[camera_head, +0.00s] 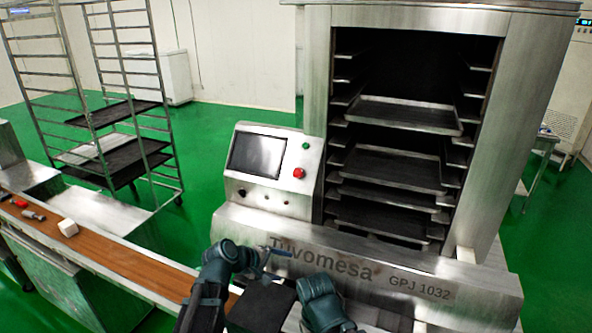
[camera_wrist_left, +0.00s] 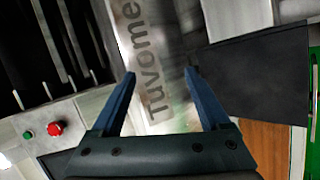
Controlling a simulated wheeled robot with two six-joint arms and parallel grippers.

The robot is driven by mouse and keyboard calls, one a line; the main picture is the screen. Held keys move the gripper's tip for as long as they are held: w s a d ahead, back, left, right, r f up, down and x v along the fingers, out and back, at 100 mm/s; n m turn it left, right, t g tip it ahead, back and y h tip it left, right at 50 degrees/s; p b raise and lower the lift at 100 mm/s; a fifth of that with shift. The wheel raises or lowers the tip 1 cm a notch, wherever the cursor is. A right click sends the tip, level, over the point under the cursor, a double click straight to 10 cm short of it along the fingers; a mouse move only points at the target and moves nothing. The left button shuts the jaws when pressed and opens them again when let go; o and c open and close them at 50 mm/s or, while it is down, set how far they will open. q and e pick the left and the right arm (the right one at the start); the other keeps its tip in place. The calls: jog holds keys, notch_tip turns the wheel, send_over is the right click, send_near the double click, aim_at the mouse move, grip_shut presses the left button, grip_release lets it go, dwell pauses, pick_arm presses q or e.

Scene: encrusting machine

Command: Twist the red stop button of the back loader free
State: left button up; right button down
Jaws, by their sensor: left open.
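The red stop button (camera_head: 298,173) sits on the right side of the sloped silver control panel (camera_head: 262,199) of the back loader, right of its dark screen. It also shows at the lower left of the left wrist view (camera_wrist_left: 56,128). My left gripper (camera_head: 278,250) is in front of the loader's lettered front, below and left of the tray rack, and lower than the button. In the left wrist view its two blue fingers (camera_wrist_left: 160,73) are apart with nothing between them. It is clear of the button. My right arm shows at the bottom middle, but its fingers are not visible.
A green button (camera_head: 306,145) is just above the red one. The loader's rack holds several metal trays (camera_head: 405,114). A brown conveyor belt (camera_head: 110,250) with a white block (camera_head: 68,228) runs at the left. A wheeled rack (camera_head: 160,120) stands behind it.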

pick_arm(q)
jog(key=w+d+r+n+t+h, duration=0.2)
jog(key=w+r+n+t, duration=0.2)
jog(key=w+r+n, duration=0.35)
jog(key=n+t, duration=0.6)
jog(key=n, duration=0.5)
send_near(297, 174)
jog(key=x, duration=0.9)
jog(key=shift+w+d+r, duration=0.1)
jog(key=shift+w, duration=0.25)
grip_shut()
